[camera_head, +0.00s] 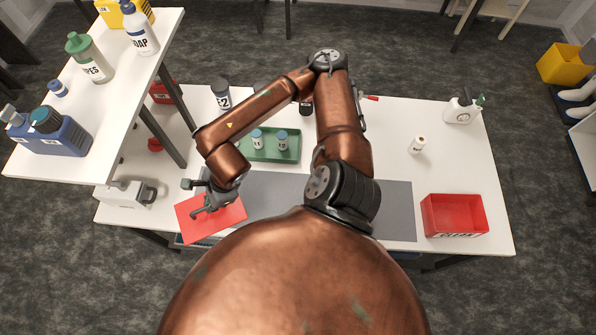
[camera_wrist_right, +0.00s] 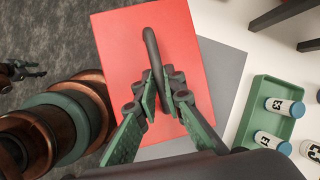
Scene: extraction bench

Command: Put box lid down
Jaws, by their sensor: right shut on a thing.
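The box lid (camera_head: 232,213) is a flat red panel with a dark bar handle (camera_wrist_right: 152,45). My right gripper (camera_head: 212,203) is shut on this handle. The lid is over the front left of the bench, overlapping the grey mat's left end in the head view. I cannot tell whether it touches the surface. In the right wrist view, the lid (camera_wrist_right: 190,50) lies under the fingers of my right gripper (camera_wrist_right: 164,95). An open red box (camera_head: 455,216) stands at the bench's front right. A small dark gripper-like part, seemingly my left gripper (camera_wrist_right: 22,70), shows at the wrist view's left edge.
The grey mat (camera_head: 395,212) is bare towards its right end. A green tray (camera_head: 257,154) with small bottles stands behind it. A raised shelf (camera_head: 135,100) with bottles is at left, above a white device (camera_head: 125,194). A small white bottle (camera_head: 417,145) stands at right.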

